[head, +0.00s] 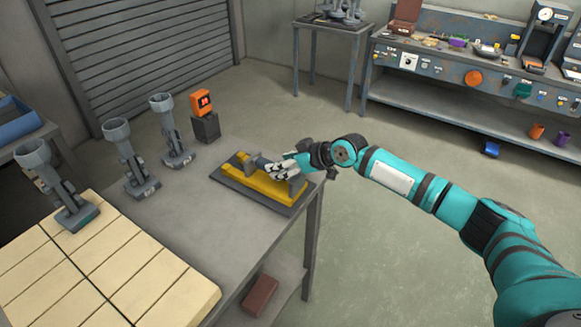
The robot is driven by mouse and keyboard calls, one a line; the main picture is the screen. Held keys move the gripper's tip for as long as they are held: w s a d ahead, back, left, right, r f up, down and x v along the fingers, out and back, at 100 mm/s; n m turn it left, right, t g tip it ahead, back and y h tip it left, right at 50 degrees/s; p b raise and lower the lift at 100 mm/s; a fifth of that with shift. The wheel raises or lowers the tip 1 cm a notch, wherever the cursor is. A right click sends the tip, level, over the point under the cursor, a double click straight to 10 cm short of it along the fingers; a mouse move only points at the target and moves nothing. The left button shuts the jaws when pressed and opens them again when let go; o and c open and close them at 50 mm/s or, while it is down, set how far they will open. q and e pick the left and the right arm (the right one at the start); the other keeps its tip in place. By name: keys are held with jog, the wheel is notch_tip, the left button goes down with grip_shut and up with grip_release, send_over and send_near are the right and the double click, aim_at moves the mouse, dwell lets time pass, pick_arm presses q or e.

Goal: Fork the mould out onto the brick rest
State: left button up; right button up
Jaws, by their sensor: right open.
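Three grey moulds with cup-shaped tops stand upright on the left: one (58,190) by the back edge of the bricks, one (130,160) in the middle and one (170,132) farther back. The brick rest looks to be the block of cream bricks (105,262) at the lower left. A yellow tool (262,187), possibly the fork, lies in a dark cradle (228,180) with grey uprights. My right gripper (278,170) is open over the yellow tool, its fingers close to it; contact cannot be told. My left gripper is out of view.
An orange device (202,103) stands on a black block behind the cradle. The grey tabletop (203,222) is bare between the bricks and cradle. A cluttered workbench (460,65) and small side table (335,28) stand at the back. A reddish-brown block (260,294) lies below the tabletop.

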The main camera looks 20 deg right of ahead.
jog(key=shift+b+x, duration=0.65)
jog(key=shift+x, duration=0.3)
jog(key=shift+b+x, duration=0.95)
jog(key=shift+x, duration=0.35)
grip_shut()
notch_tip(320, 180, up, 8)
jog(key=p, duration=0.6)
jog(key=c, duration=0.7)
grip_release()
grip_shut()
